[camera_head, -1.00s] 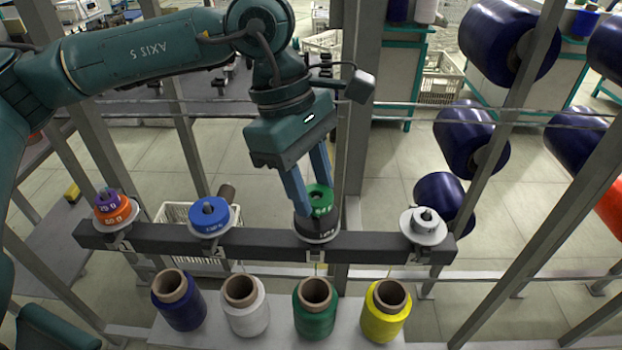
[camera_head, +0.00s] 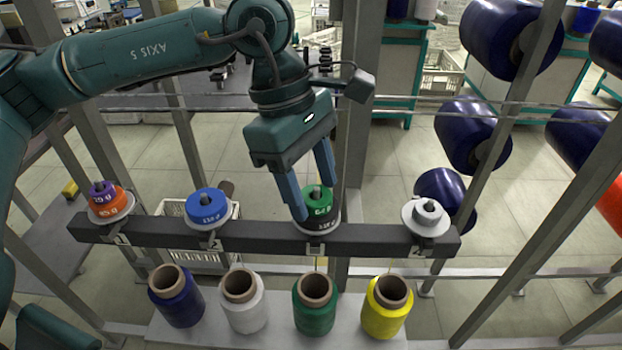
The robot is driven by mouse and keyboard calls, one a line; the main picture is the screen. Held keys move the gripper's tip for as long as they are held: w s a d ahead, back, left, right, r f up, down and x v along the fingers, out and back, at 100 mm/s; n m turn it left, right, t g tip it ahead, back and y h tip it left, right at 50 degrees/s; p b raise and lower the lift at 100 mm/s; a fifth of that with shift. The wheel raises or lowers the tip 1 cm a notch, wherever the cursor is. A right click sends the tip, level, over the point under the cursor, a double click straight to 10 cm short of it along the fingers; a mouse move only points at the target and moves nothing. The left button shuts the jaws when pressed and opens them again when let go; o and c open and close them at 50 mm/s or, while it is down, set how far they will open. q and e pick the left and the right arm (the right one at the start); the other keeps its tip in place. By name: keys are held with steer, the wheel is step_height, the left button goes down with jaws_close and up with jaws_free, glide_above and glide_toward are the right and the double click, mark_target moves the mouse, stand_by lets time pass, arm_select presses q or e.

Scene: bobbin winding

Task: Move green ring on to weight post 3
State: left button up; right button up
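The green ring (camera_head: 319,204) sits around the third post from the left on the dark horizontal bar. It rests on top of a black ring (camera_head: 318,222) on the same post. My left gripper (camera_head: 308,202) is just above and around it, with its two blue fingers spread apart. The left finger stands clear of the ring's left side; the right finger is behind its right edge. The gripper is open and holds nothing. My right gripper is not in view.
Blue, white, green (camera_head: 315,305) and yellow bobbins stand below. Metal frame posts rise at both sides.

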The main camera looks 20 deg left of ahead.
arm_select(q)
steer(key=shift+o, duration=0.7)
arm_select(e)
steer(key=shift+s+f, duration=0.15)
arm_select(q)
steer(key=s+v, duration=0.1)
steer(key=v, duration=1.2)
steer(key=shift+w+p, duration=0.3)
steer(key=shift+w, duration=0.2)
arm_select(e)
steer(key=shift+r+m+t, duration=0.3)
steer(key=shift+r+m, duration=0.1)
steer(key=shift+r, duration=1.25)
